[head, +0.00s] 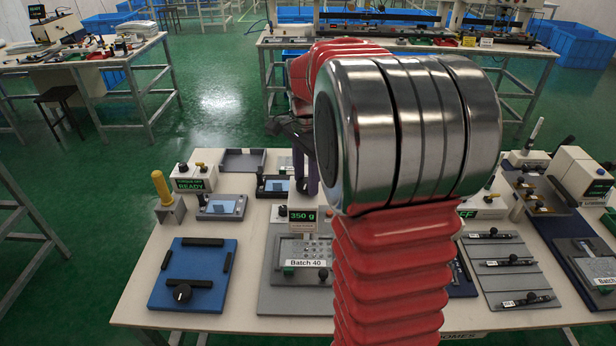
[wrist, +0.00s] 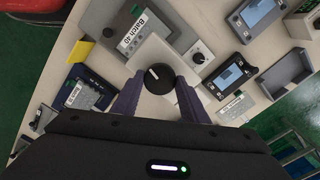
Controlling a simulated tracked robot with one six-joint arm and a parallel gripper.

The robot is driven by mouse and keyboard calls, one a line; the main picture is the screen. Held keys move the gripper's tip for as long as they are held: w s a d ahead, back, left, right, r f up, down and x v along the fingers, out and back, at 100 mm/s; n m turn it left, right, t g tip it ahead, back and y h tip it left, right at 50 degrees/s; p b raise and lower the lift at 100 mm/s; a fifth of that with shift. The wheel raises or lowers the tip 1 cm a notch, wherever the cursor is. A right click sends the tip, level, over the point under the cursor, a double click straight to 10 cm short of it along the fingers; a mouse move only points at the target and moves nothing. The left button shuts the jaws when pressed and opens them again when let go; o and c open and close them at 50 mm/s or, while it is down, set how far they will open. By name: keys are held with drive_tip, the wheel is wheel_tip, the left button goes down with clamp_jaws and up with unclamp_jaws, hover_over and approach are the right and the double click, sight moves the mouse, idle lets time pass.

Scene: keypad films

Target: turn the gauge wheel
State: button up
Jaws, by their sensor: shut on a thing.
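In the wrist view, the gauge wheel (wrist: 158,78) is a round black knob with a pale pointer mark, on a light plate. My gripper (wrist: 159,82) has one purple finger on each side of it and is shut on it. In the head view, my gripper (head: 303,178) reaches down to the bench behind my red arm.
The bench (head: 235,235) is crowded. Grey slotted plates (head: 508,263) lie right. A narrow bare strip shows left of the Batch panel.

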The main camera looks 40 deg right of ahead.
sight(306, 183)
drive_tip(key=shift+s+n, duration=0.1)
drive_tip(key=shift+n, duration=1.1)
drive_tip(key=o, duration=1.1)
drive_tip(key=shift+c, duration=0.2)
wheel_tip(306, 183, up, 14)
drive_tip(key=shift+f, duration=0.15)
